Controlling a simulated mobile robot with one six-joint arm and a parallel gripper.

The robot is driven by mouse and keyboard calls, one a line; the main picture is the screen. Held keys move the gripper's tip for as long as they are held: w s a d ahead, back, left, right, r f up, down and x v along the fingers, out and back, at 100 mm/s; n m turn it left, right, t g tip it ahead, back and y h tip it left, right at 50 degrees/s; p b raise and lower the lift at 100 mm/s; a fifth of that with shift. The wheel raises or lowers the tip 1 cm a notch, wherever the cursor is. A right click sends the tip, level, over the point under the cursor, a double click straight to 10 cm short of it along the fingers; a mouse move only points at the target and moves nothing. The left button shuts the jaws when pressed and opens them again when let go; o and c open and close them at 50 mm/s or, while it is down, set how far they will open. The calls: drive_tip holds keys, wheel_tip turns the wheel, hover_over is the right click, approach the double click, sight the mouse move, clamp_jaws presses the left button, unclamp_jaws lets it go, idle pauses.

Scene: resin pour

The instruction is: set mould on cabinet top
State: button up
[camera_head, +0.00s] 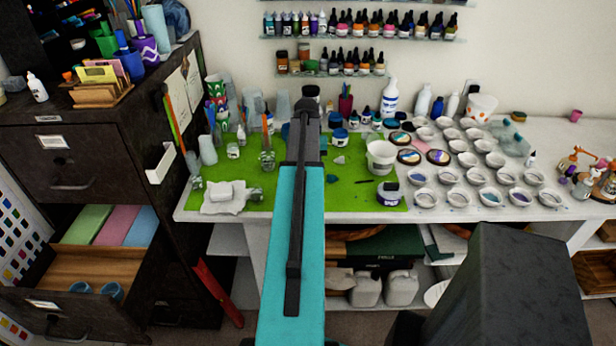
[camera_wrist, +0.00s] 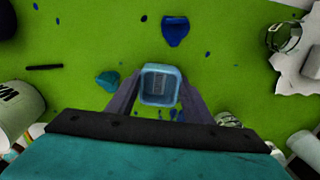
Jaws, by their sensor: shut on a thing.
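In the wrist view my gripper (camera_wrist: 160,92) is shut on a small light-blue square mould (camera_wrist: 161,70). The mould is seen from above, with its hollow facing the camera, over the green mat (camera_wrist: 225,70). How far above the mat it is, I cannot tell. In the head view my arm reaches over the workbench and hides the mould and my fingertips. The dark cabinet (camera_head: 85,165) stands at the left. Its top (camera_head: 18,110) has a bare patch near the front left.
On the cabinet top are a wooden organiser (camera_head: 100,90), a white bottle (camera_head: 37,88) and pen cups. A lower drawer (camera_head: 95,262) is pulled out, holding coloured sheets. A white tub (camera_head: 381,157), bottles and several small cups crowd the bench. A blue piece (camera_wrist: 176,30) lies on the mat.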

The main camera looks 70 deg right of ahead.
drive_tip(key=shift+f, duration=0.15)
drive_tip(key=o, duration=1)
drive_tip(key=shift+o, duration=0.2)
wheel_tip(320, 180, up, 12)
drive_tip(key=b, duration=0.2)
drive_tip(key=shift+b, duration=0.3)
idle(0.5)
